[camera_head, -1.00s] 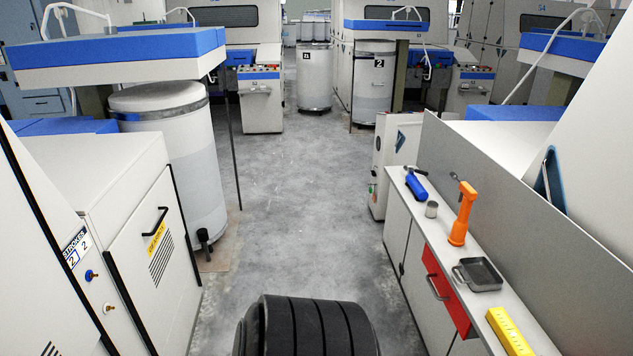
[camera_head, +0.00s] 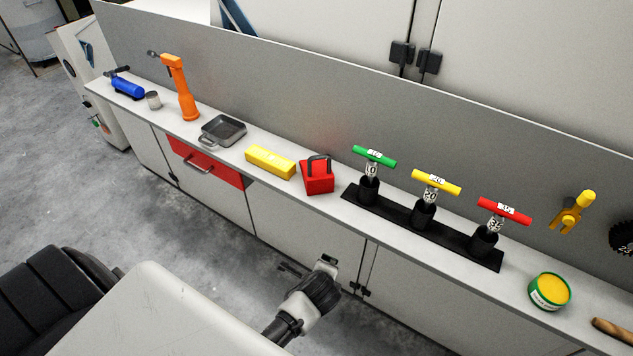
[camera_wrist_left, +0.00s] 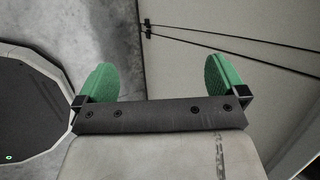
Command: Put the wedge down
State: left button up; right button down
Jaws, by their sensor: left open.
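My left gripper (camera_wrist_left: 162,85) is open, with green pads apart and nothing between them in the left wrist view. In the head view my left wrist (camera_head: 312,290) is low in front of the cabinet doors, below the bench top, its fingertips not clear. No thing is plainly a wedge. A red block with a dark handle (camera_head: 318,178) stands on the bench top, between a yellow block (camera_head: 270,162) and a black rack (camera_head: 405,229); I cannot tell if it is the wedge. No gripper touches it. My right gripper is not in view.
The narrow bench (camera_head: 333,211) also bears a grey pan (camera_head: 222,131), an orange tool (camera_head: 180,88), a blue tool (camera_head: 127,86), a metal cup (camera_head: 153,99) and a green-yellow tin (camera_head: 549,291). T-handled tools stand in the rack. A grey panel (camera_head: 300,98) rises behind. Floor is clear at left.

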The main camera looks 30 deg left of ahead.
pick_arm(q)
jog(key=w+a+r+m+t+y+b, duration=0.1)
jog(key=w+r+m, duration=0.1)
jog(key=r, duration=0.4)
jog(key=w+a+r+m+t+y+b, duration=0.1)
jog(key=w+a+r+y, duration=0.1)
jog(key=r, duration=0.5)
jog(key=m+t+y, duration=0.2)
jog(key=m+y, duration=0.1)
jog(key=m, duration=0.5)
send_near(319, 175)
jog(key=w, duration=0.1)
jog(key=x, duration=0.5)
jog(key=shift+d, duration=0.1)
jog(key=x, duration=0.5)
jog(key=shift+a+f, duration=0.3)
jog(key=shift+a, duration=0.1)
jog(key=shift+s, duration=0.1)
jog(key=shift+c, duration=0.2)
jog(key=shift+r, duration=0.1)
jog(key=shift+c, duration=1.1)
jog(key=c, duration=1)
